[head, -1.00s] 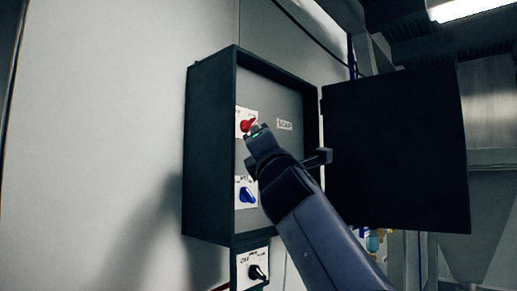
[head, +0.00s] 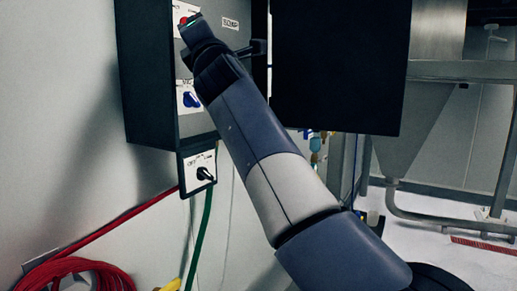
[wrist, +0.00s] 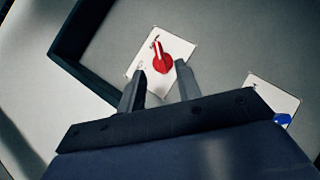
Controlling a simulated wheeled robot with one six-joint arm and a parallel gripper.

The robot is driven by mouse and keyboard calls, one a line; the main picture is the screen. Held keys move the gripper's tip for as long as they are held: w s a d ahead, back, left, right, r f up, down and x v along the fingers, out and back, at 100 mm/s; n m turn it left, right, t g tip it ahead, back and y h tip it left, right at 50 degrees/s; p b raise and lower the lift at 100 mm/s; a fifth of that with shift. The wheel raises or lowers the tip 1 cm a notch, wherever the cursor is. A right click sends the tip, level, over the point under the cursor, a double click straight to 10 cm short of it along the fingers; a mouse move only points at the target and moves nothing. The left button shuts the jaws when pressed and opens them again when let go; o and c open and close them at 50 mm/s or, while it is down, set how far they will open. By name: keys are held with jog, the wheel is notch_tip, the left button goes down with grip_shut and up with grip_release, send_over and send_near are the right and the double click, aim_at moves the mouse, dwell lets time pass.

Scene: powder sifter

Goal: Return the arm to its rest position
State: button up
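My arm reaches from the lower right of the head view up to an open dark control box (head: 150,75) on the wall. My gripper (head: 188,22) is at the upper part of the box, over the red knob (head: 183,19), and partly hides it. In the wrist view my gripper (wrist: 160,85) has its two fingers apart with nothing between them. The red knob (wrist: 161,57) on its white plate lies just beyond the fingertips, with a visible gap. A blue knob (head: 191,99) sits below the red one; it also shows at the right edge of the wrist view (wrist: 283,120).
The box door (head: 340,70) stands open to the right of my arm. A black switch (head: 205,174) is below the box. A red hose coil (head: 75,275) and a green cable (head: 202,235) are at lower left. A metal hopper (head: 420,110) stands at right.

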jog(key=shift+p+x, duration=2.1)
jog(key=shift+x, duration=0.9)
jog(key=shift+s, duration=0.15)
jog(key=f+b+v, duration=0.1)
jog(key=b+v, duration=0.8)
jog(key=v, duration=0.2)
jog(key=w+a+r+n+g+y+p, duration=0.3)
jog(key=w+r+n+y+p, duration=0.3)
jog(key=n, duration=0.6)
jog(key=shift+w+a+r+g+y+p, duration=0.3)
jog(key=shift+w+y+p, duration=0.65)
jog(key=shift+w+y, duration=0.9)
jog(key=shift+s+f, duration=0.1)
jog(key=shift+s, duration=0.15)
